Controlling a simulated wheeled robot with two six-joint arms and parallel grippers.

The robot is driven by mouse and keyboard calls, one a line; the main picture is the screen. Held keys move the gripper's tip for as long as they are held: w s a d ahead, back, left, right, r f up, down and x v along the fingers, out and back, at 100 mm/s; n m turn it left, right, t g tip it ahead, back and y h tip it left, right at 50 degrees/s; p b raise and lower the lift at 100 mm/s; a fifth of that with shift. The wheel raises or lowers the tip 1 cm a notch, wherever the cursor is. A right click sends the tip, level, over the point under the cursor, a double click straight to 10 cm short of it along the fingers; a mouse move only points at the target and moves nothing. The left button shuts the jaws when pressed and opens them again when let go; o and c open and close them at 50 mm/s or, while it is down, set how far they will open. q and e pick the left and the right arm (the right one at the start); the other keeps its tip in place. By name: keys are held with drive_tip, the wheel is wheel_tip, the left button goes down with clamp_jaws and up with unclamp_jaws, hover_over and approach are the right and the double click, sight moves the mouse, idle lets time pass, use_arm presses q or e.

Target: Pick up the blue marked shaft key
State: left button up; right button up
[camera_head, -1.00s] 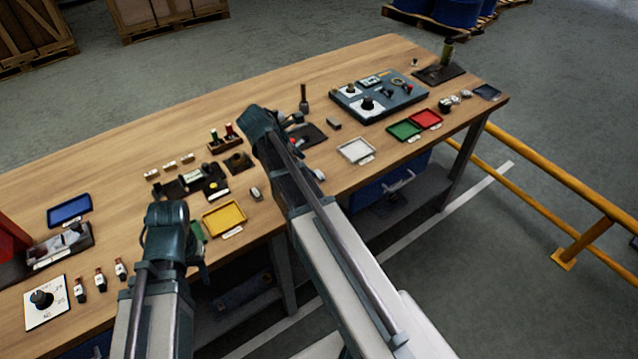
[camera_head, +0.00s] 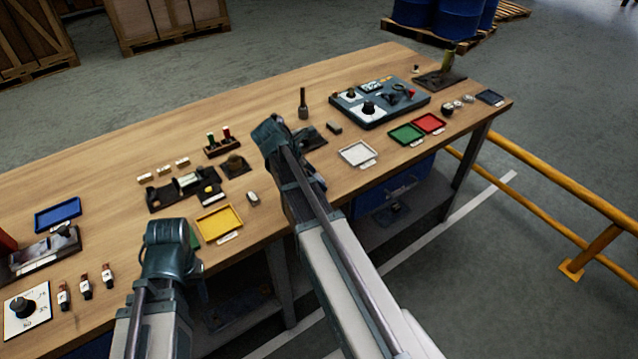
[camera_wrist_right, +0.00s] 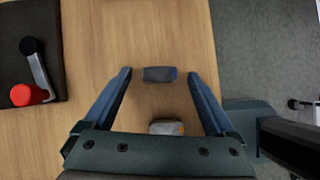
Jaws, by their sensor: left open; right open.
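In the right wrist view, a small dark bluish-grey block (camera_wrist_right: 160,74) lies on the table between my open right fingertips (camera_wrist_right: 158,76), with space on both sides. A second block (camera_wrist_right: 167,127) lies nearer the palm. It is grey with an orange mark, and the gripper body partly hides it. I cannot make out a distinct blue mark on either block. In the head view, my right arm hides both blocks. A small grey block (camera_head: 253,198) lies beside the yellow tray there. My left gripper (camera_head: 193,262) is open at the table's front edge, its fingers mostly hidden.
A red-knobbed crank (camera_wrist_right: 35,80) lies on a dark mat left of my right gripper. The yellow tray (camera_head: 219,222), white tray (camera_head: 357,153), green tray (camera_head: 406,133) and blue tray (camera_head: 58,213) are on the table. A yellow rail (camera_head: 540,178) stands right of the table.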

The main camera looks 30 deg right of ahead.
drive_tip(key=shift+c, duration=0.2)
clamp_jaws()
drive_tip(key=shift+r, duration=0.2)
drive_tip(key=shift+r+p, duration=0.55)
drive_tip(key=shift+p, duration=0.2)
wheel_tip(320, 180, up, 3)
drive_tip(key=p, duration=0.3)
drive_tip(key=shift+s+a+f+b, duration=0.15)
drive_tip(key=shift+s+a, duration=0.25)
drive_tip(key=shift+s, duration=0.15)
drive_tip(key=shift+s+a+f+b, duration=0.15)
drive_tip(key=shift+s+a, duration=0.2)
drive_tip(key=shift+s, duration=0.15)
drive_tip(key=s+a+r+p, duration=0.1)
drive_tip(key=s+a, duration=0.7)
drive_tip(key=s, duration=0.2)
drive_tip(key=shift+a, duration=0.4)
